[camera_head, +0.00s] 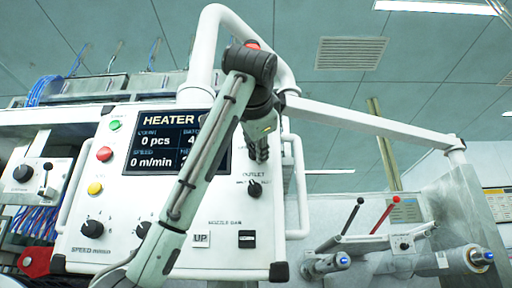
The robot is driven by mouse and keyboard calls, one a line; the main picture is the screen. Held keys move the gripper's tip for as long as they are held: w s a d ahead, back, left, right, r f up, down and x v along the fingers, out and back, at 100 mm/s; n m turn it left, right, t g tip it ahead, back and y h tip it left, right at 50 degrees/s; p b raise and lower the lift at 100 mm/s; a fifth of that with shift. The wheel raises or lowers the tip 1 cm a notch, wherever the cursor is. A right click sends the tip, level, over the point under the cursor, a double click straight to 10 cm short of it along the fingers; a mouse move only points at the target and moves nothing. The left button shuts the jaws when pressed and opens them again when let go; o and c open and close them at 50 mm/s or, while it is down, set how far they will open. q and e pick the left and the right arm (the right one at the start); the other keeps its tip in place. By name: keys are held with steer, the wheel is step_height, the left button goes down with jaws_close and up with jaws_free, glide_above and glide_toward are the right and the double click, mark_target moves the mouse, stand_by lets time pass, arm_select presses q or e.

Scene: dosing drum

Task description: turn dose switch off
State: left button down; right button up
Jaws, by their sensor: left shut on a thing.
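The white control panel (120,220) fills the middle of the view, with a dark screen (150,150) reading HEATER, 0 pcs and 0 m/min. My left arm rises from the bottom, bends at the top and comes down in front of the panel. My left gripper (259,152) is at the panel's upper right, right of the screen and above a black knob (254,189) under the OUTLET label. It is shut on a small part there, probably the dose switch. The fingers hide that part, so its label and position cannot be read. My right gripper is not in view.
Green, red (104,154) and yellow (95,188) buttons line the panel's left side. Speed knobs (92,228) sit low left, and rocker switches (200,240) low right. A white tube frame arches above. Black and red levers (384,216) stand at right.

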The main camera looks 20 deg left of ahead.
arm_select(q)
steer(key=c, duration=1.2)
jaws_free()
steer(key=shift+o, duration=0.2)
steer(key=v, duration=1.2)
